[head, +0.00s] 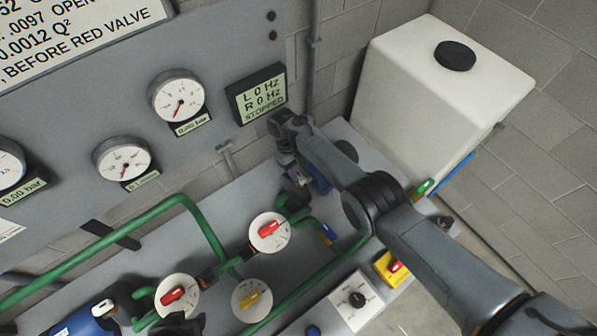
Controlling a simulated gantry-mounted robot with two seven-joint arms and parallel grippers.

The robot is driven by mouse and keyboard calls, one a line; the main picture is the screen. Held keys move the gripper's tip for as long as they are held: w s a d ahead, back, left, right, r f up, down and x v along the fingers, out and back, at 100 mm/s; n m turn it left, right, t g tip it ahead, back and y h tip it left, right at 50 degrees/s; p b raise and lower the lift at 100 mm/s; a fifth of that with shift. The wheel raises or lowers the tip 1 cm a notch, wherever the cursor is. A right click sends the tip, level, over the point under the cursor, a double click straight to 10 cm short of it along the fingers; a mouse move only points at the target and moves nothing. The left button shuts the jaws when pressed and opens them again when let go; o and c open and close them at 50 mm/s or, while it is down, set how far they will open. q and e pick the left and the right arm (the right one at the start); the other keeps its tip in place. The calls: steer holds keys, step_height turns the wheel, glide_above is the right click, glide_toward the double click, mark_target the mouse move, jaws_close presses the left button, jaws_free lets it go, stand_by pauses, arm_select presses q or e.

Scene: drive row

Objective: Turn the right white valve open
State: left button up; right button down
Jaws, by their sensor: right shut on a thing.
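My right gripper (298,180) reaches down over the green pipework at the right of the bench. It is shut on a small pale part at its fingertips, which I take to be the handle of the right white valve. The gripper and wrist hide most of that valve, so I cannot read its handle angle. A dark shape at the bottom edge may be part of my left arm; its jaws cannot be made out.
Dials with red handles (268,231) (176,295) and a yellow handle (250,300) stand close by on green pipes (110,240). A black knob (357,299) and yellow switch box (388,268) are nearer. A display (259,95) reads STOPPED. A white tank (440,100) stands behind right.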

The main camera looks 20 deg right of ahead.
steer(key=shift+f, duration=0.15)
steer(key=c, duration=0.9)
jaws_free()
